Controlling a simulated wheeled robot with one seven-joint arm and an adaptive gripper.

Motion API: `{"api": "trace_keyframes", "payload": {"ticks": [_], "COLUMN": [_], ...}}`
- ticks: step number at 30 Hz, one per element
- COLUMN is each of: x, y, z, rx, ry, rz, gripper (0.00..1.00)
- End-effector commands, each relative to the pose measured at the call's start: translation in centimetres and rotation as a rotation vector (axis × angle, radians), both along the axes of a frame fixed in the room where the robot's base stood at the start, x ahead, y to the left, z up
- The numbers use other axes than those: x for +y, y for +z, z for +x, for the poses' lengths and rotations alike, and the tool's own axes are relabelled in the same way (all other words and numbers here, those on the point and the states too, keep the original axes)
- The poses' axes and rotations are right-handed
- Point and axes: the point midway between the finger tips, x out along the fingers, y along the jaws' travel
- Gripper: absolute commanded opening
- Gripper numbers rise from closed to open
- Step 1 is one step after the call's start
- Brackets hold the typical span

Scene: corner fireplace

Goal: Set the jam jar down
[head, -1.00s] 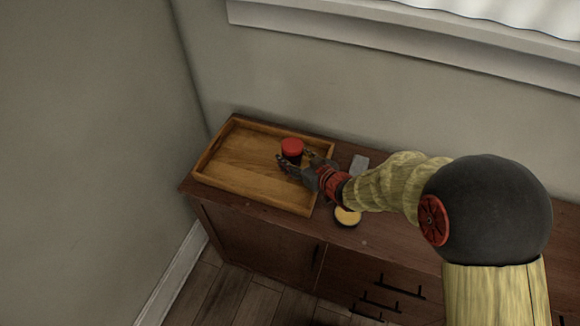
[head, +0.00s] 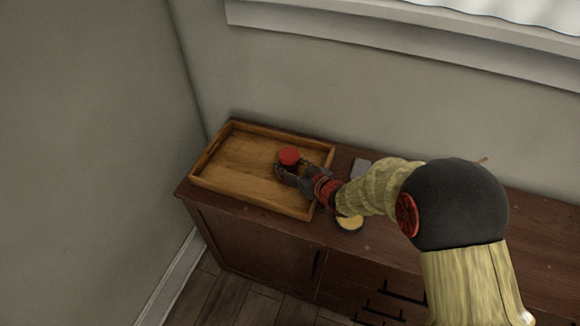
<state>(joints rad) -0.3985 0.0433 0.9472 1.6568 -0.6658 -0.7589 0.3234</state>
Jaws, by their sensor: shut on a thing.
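The jam jar (head: 289,157) has a red lid and a dark body. It is upright at the right part of the wooden tray (head: 205,184), inside the rim as seen from above. My gripper (head: 288,172) reaches in from the right and is shut around the jar's body. The fingers hide much of the jar's lower part. I cannot tell whether its base touches the tray floor.
The tray sits on the left end of a dark wooden cabinet (head: 250,207), near the wall corner. A round yellow-topped item (head: 349,223) and a flat grey item (head: 360,167) lie right of the tray, close to my arm. The tray's left half is empty.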

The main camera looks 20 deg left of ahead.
Motion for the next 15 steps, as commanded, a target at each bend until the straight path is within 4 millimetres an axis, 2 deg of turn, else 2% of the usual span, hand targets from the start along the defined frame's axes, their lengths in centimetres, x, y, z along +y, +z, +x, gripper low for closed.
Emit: {"api": "trace_keyframes", "payload": {"ticks": [2, 3, 11, 15], "x": [0.02, -0.01, -0.01, -0.01], "y": [-0.24, -0.27, -0.25, -0.26], "z": [0.03, -0.02, -0.02, -0.02], "rx": [-0.001, 0.001, 0.001, 0.001], "ry": [0.000, 0.000, 0.000, 0.000], "rz": [0.002, -0.001, -0.001, -0.001], "gripper": [0.13, 0.53, 0.68, 0.69]}}
